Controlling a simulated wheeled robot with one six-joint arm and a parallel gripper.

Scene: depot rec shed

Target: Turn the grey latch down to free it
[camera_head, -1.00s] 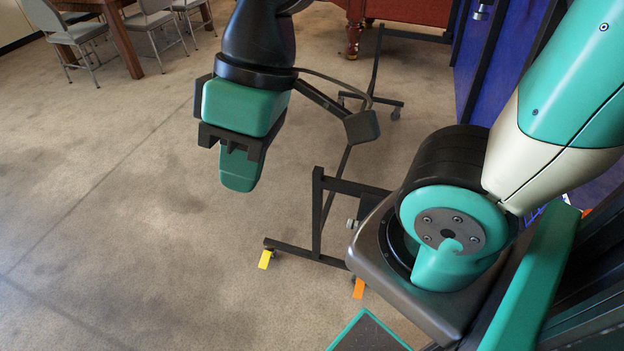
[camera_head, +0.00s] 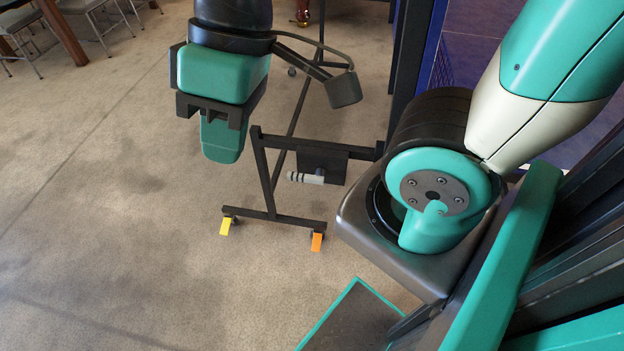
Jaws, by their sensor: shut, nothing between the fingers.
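The grey latch (camera_head: 306,179) is a small light-grey handle with darker bands. It lies about level, just under a black plate (camera_head: 322,160) on the low black wheeled frame (camera_head: 265,175). My gripper (camera_head: 222,145) hangs from my arm in the upper left of the view, pointing down. Its green fingers are together, with nothing seen between them. It appears left of the latch and apart from it. The latch is in plain view, but its pivot is too small to make out.
The frame's feet stand on casters with a yellow tab (camera_head: 225,226) and an orange tab (camera_head: 317,242). A blue panel (camera_head: 433,45) with black posts rises behind. Folding chairs (camera_head: 95,12) and a table are far left. The floor (camera_head: 120,230) at left is clear.

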